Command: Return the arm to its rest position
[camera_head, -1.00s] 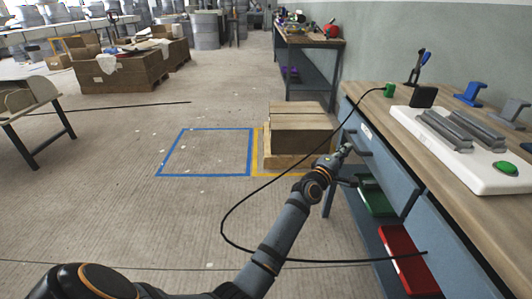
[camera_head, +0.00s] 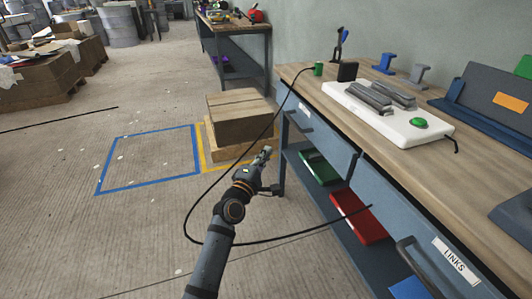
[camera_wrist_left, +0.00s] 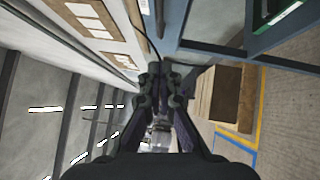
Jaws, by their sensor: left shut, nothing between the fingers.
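My left arm reaches up from the bottom of the head view. Its gripper (camera_head: 267,153) is shut and empty, beside the front left end of the blue workbench (camera_head: 372,200). It appears below and left of a drawer handle (camera_head: 298,121), with a visible gap in the picture. In the left wrist view the dark fingers (camera_wrist_left: 160,72) are together with nothing seen between them. My right gripper is in neither view.
Wooden boxes (camera_head: 240,115) stand on the floor behind the gripper, by yellow tape. A blue taped square (camera_head: 150,160) is empty. A black cable (camera_head: 197,205) loops around the arm. Red (camera_head: 358,216) and green (camera_head: 320,167) bins sit under the benchtop.

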